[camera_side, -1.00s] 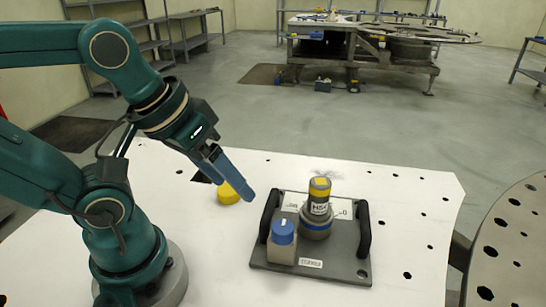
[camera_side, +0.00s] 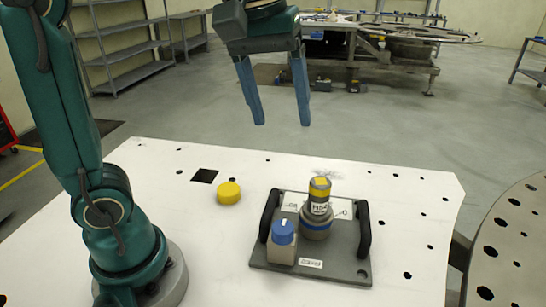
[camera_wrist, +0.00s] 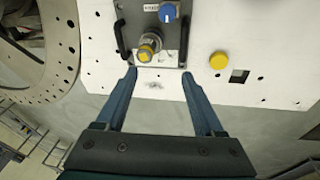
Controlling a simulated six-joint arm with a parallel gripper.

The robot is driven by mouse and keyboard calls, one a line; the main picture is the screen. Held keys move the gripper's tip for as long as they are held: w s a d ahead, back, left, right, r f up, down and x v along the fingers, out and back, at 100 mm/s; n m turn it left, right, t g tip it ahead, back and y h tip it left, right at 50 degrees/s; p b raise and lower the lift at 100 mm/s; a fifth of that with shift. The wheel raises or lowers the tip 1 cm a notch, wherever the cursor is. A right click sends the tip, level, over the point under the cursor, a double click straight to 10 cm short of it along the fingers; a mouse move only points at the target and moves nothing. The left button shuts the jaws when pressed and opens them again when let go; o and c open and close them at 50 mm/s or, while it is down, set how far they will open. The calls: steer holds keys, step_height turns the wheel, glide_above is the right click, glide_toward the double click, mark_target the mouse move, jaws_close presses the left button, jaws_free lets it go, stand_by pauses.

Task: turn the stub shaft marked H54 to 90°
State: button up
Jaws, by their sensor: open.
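The stub shaft marked H54 (camera_side: 319,205) stands upright on a grey turret plate (camera_side: 343,272) with two dark handles. It has a yellow mark on top, a white label and a blue-grey collar at its base. A blue knob (camera_side: 283,232) sits on a beige block on the same plate, left of the shaft. My gripper (camera_side: 281,124) is open and empty, high above the table and up and left of the shaft. In the wrist view the shaft (camera_wrist: 149,46) lies beyond the fingertips of my gripper (camera_wrist: 158,72), a little left of their middle.
A yellow disc (camera_side: 229,193) lies on the white table (camera_side: 408,190), left of the plate, near a square black hole (camera_side: 204,176). A round plate with holes (camera_side: 515,250) stands at the right. The space around my fingers is clear.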

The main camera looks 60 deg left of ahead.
steer(key=w+f+n+g, duration=0.1)
steer(key=w+f+g, duration=0.1)
steer(key=w, duration=0.4)
glide_above(320, 181)
steer(key=shift+g, duration=0.4)
step_height(320, 181, down, 4)
steer(key=shift+f, duration=4.45)
steer(key=c, duration=1.1)
steer(key=shift+o, duration=0.2)
steer(key=shift+n, duration=0.4)
